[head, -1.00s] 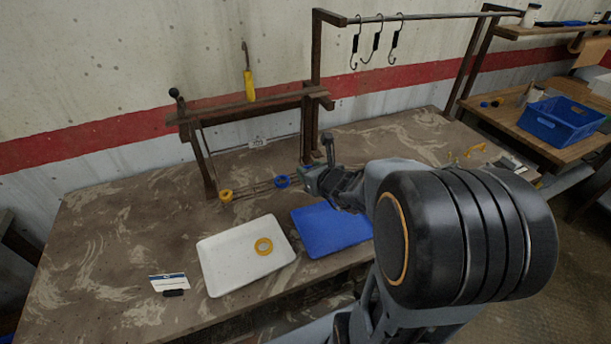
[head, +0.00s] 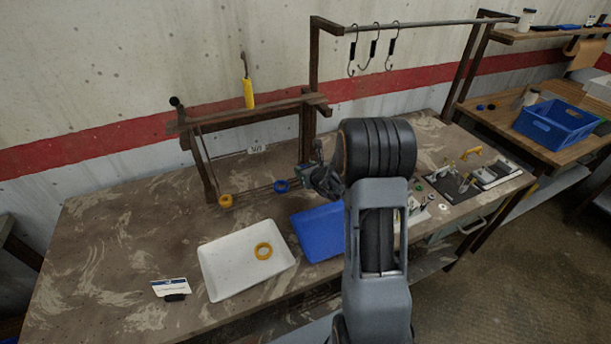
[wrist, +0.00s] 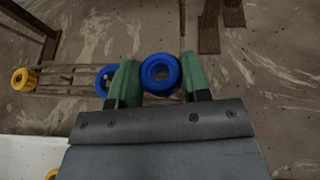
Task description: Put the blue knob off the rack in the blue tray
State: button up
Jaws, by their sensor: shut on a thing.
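My gripper (wrist: 158,82) is shut on a blue knob (wrist: 161,72), a thick ring between its green fingertips in the wrist view. Whether this knob still touches the rack rail is unclear. A second blue knob (wrist: 105,78) sits on the rail just left of the fingers; it also shows in the head view (head: 281,185). A yellow knob (head: 226,200) is on the rail farther left. In the head view my gripper (head: 308,178) is at the rail's right end, and the held knob is hidden. The blue tray (head: 315,232) lies in front, partly behind my arm.
A white tray (head: 222,282) with a yellow ring (head: 263,251) lies left of the blue tray. The rack's wooden frame (head: 307,130) stands behind the rail. A small card (head: 170,287) stands at the front left. Hooks hang from a bar above.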

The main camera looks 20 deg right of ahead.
jog(key=f, duration=0.1)
jog(key=w+f+p, duration=0.1)
jog(key=f, duration=0.1)
jog(key=shift+d+f, duration=0.2)
jog(key=shift+f, duration=0.3)
jog(key=shift+f+b, duration=0.25)
jog(key=shift+b, duration=0.1)
jog(key=o, duration=0.9)
jog(key=shift+o, duration=0.2)
jog(key=shift+r+p, duration=0.25)
jog(key=shift+p, duration=0.5)
